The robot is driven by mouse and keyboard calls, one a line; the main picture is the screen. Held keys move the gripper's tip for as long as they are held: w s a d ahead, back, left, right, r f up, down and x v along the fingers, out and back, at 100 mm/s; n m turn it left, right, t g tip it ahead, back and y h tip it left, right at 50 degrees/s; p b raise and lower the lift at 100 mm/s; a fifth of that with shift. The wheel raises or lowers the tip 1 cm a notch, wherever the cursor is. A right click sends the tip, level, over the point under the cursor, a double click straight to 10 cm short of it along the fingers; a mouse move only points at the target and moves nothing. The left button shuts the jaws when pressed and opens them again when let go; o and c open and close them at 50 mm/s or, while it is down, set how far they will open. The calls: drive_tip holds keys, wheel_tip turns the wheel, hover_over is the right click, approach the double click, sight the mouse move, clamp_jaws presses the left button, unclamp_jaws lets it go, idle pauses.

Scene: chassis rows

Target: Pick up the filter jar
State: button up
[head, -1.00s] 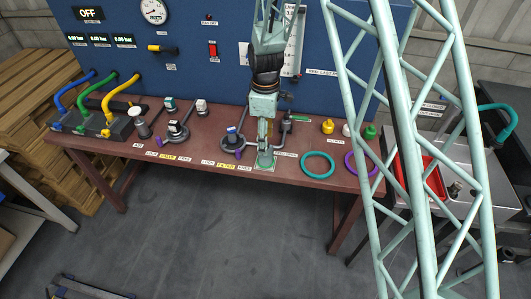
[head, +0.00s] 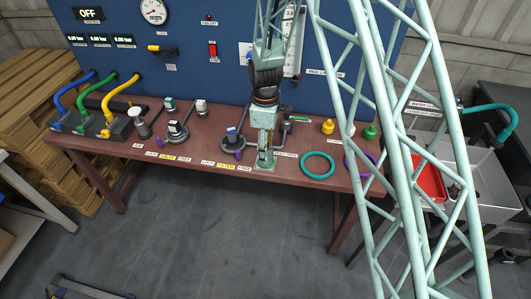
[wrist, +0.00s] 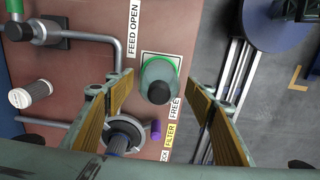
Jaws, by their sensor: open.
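The filter jar appears to be the pale green, see-through jar (wrist: 158,72) with a dark end, in the middle of the wrist view. My gripper (wrist: 160,84) is open and empty, with one finger on each side of the jar in that view. I cannot tell how far the fingertips reach down beside it. In the head view my gripper (head: 265,157) is over the front of the bench and mostly hides the jar.
The red-brown bench (head: 205,172) also bears a filter housing with a blue knob (head: 232,138) close to my gripper, pipes, and a teal ring (head: 318,165). A white cartridge (wrist: 30,94) lies left in the wrist view. A blue panel (head: 225,75) rises behind. Open floor lies in front.

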drive_tip(key=shift+w+f, duration=0.1)
drive_tip(key=shift+f, duration=2.4)
drive_tip(key=c, duration=0.8)
